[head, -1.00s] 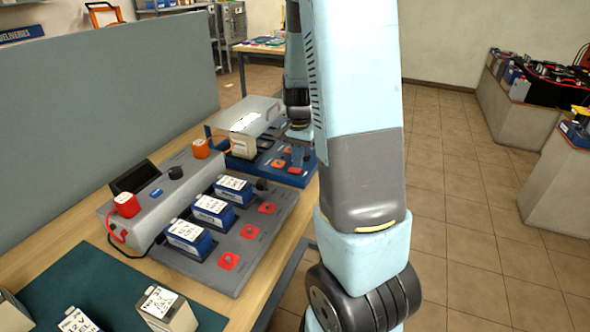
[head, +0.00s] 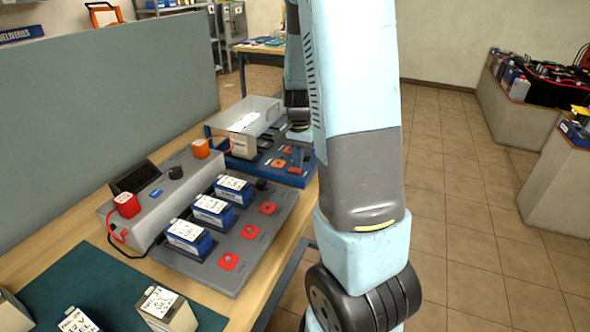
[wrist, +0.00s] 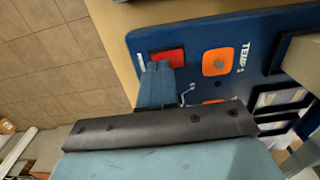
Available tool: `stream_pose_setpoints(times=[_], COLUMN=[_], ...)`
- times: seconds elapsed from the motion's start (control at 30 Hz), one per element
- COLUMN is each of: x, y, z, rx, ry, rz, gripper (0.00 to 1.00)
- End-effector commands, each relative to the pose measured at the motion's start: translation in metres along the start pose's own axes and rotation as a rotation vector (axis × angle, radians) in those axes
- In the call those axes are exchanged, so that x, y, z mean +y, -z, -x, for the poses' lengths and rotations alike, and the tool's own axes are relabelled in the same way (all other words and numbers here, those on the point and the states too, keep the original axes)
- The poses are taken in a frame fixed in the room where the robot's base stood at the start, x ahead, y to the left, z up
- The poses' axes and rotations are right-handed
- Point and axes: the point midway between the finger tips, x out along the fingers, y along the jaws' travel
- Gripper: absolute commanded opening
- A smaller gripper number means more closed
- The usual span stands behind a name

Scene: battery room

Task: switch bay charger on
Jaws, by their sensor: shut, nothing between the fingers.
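A blue panel (head: 262,172) stands at the far end of the bench, and it fills the upper right of the wrist view (wrist: 228,85). It carries a red square (wrist: 172,55) near its corner and an orange pad (wrist: 217,62) marked "TEMP 1". My gripper (wrist: 158,68) is shut and empty. Its blue fingers reach over the panel and end at the red square, partly covering it and its label. I cannot tell whether they touch. In the head view my gripper (head: 297,158) is small above the panel's right side, partly behind my arm.
A grey charging unit (head: 160,190) with several blue batteries (head: 212,212) and red pads (head: 228,261) stands nearer on the bench. A pale raised cover (head: 245,117) stands at the blue panel's back. A grey partition (head: 100,110) bounds the left. Tiled floor (head: 470,220) is free at right.

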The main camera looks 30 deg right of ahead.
Motion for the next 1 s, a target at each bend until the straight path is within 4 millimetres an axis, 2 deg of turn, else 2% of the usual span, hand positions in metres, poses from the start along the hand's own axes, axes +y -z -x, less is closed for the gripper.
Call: stream_pose_setpoints(times=[1.0], x=[0.000], y=[0.000], z=[-0.012], rx=[0.000], ry=[0.000], rz=[0.001], gripper=[0.00])
